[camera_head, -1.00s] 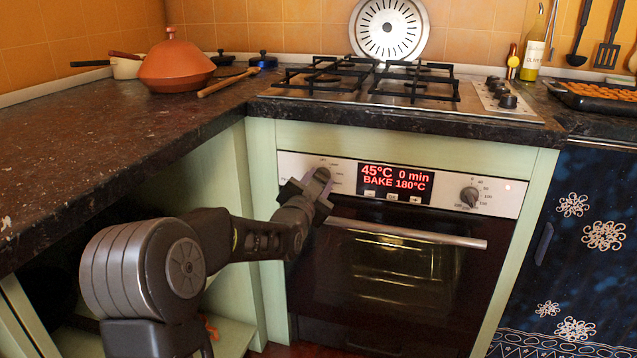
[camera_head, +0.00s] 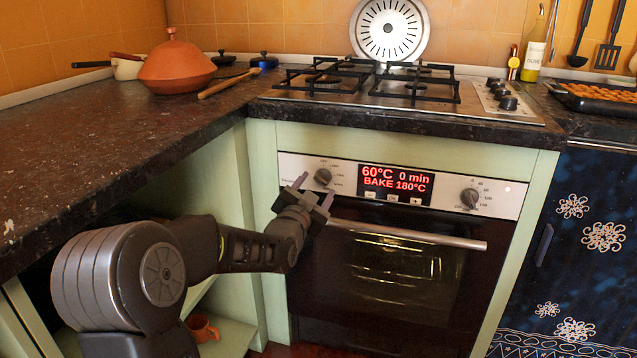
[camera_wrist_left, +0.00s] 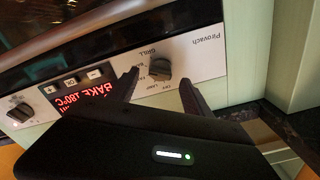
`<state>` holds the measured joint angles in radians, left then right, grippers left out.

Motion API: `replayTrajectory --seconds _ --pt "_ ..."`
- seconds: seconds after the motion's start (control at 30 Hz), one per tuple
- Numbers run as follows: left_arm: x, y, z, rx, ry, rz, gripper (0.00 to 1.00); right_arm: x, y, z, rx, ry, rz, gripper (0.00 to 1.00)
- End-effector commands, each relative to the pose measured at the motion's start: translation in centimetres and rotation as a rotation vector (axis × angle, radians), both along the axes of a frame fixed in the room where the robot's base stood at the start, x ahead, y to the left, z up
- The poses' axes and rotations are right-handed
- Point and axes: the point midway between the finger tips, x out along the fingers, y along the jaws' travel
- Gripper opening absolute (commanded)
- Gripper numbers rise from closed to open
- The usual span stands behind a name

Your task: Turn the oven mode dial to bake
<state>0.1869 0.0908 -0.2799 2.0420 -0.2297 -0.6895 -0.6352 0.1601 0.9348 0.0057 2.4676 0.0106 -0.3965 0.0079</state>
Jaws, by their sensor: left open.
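The oven mode dial (camera_head: 322,177) is a dark round knob at the left of the oven's pale control panel (camera_head: 345,170). The display (camera_head: 396,183) reads "60°C 0 min BAKE 180°C" in red. My left gripper (camera_head: 314,187) is open and empty, just below and in front of the mode dial, apart from it. In the left wrist view the panel appears upside down. The mode dial (camera_wrist_left: 160,69) shows there beyond and between the two open fingers (camera_wrist_left: 158,90), with printed mode words around it. My right gripper is out of view.
A second dial (camera_head: 470,198) is at the panel's right. The oven door handle (camera_head: 405,234) runs across below the panel. The dark countertop edge (camera_head: 400,122) overhangs above. Open shelves stand left of the oven, with an orange cup (camera_head: 202,328).

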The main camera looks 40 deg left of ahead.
Motion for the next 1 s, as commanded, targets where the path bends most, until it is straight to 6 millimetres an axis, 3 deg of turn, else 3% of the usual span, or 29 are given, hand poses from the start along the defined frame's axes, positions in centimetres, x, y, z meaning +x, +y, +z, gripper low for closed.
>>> replayTrajectory --seconds 0.1,0.3,1.0 --pt "-2.1 -0.7 0.3 -0.002 -0.001 0.001 0.58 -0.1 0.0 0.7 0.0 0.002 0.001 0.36" --pt "-4.2 -1.4 0.1 0.0 0.0 0.001 0.58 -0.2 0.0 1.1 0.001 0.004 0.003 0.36" --pt "-4.3 -1.5 -0.2 -0.039 -0.005 0.0 0.58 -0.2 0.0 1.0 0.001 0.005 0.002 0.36"
